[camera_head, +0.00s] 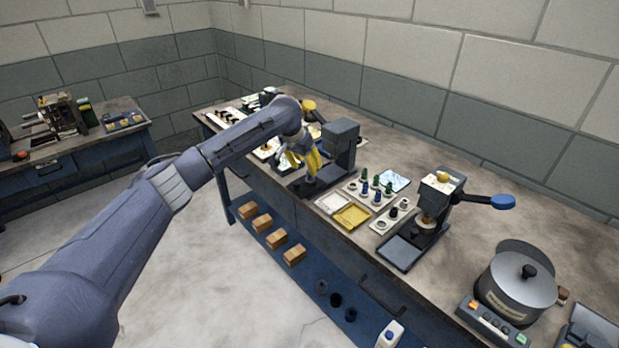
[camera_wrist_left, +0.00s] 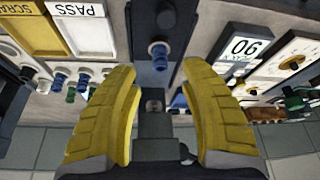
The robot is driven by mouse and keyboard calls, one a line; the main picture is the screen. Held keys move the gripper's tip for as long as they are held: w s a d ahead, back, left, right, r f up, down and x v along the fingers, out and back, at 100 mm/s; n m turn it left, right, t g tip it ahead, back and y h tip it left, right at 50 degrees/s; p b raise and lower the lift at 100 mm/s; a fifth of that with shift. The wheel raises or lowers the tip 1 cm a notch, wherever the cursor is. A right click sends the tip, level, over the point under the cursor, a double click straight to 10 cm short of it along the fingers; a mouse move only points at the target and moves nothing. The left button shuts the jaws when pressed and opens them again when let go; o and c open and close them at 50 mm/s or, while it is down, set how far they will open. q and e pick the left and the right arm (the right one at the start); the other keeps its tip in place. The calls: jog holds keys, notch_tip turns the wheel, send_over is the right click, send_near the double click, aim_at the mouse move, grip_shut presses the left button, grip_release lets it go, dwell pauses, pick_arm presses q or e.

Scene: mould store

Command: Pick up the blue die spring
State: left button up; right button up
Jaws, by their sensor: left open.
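A blue die spring (camera_wrist_left: 159,60) with a pale ring at its end sits on the dark base (camera_wrist_left: 176,20) of a tester in the left wrist view. It lies between and just beyond the yellow fingertips of my left gripper (camera_wrist_left: 160,78), which is open and apparently empty. In the head view my left gripper (camera_head: 303,163) is at the dark tester (camera_head: 342,150), and the spring there cannot be made out. Other blue springs (camera_head: 377,197) stand with green springs (camera_head: 388,187) on a pale rack. My right gripper is not in view.
A white PASS tray (camera_head: 331,203) and a yellow SCRAP tray (camera_head: 352,216) lie beside the rack. A lever press (camera_head: 430,205) stands to the right, with a round lidded pot (camera_head: 517,280) beyond. A display reading 06 or 90 (camera_wrist_left: 240,46) is close by the fingers.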

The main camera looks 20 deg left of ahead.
aim_at(309, 177)
pick_arm(q)
jog(key=shift+x, duration=2.55)
jog(key=shift+w, duration=0.1)
jog(key=shift+c, duration=0.2)
grip_shut()
